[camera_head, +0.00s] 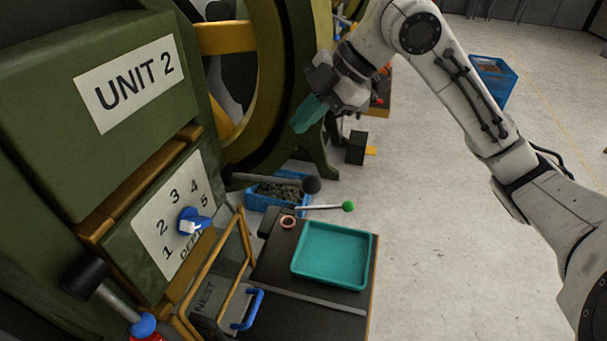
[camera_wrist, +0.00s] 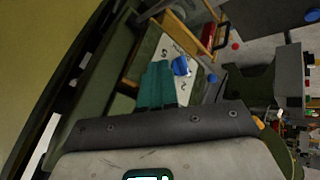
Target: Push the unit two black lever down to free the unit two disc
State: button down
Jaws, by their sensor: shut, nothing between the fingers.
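The green machine marked UNIT 2 (camera_head: 127,82) fills the left of the head view. A lever with a black ball knob (camera_head: 312,184) sticks out to the right from it, roughly level, above the bench. A small copper ring (camera_head: 288,221) lies below that lever; I cannot tell if it is the disc. My gripper (camera_head: 307,115) has teal fingers, shut and empty, in front of the big flywheel ring, above and apart from the black knob. In the wrist view the teal fingers (camera_wrist: 158,84) appear against the machine's dial plate. The black knob is not clear there.
A lever with a green ball (camera_head: 347,206) lies just below the black one. A teal tray (camera_head: 332,254) sits on the dark bench. A blue bin (camera_head: 264,199) stands behind. A blue dial (camera_head: 190,222), a yellow-framed guard (camera_head: 214,262) and another black-gripped handle (camera_head: 84,276) are nearer.

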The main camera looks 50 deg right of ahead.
aim_at(312, 177)
jog(key=shift+f, duration=0.2)
jog(key=f+b, duration=0.2)
jog(key=s+f+b, duration=0.1)
jog(key=f+b, duration=0.1)
jog(key=f, duration=0.1)
jog(key=f+b, duration=0.3)
jog(key=shift+s+d+f, duration=0.15)
jog(key=shift+d+f, duration=0.05)
jog(key=shift+d, duration=0.05)
dwell(1.9)
jog(key=shift+f+b, duration=0.35)
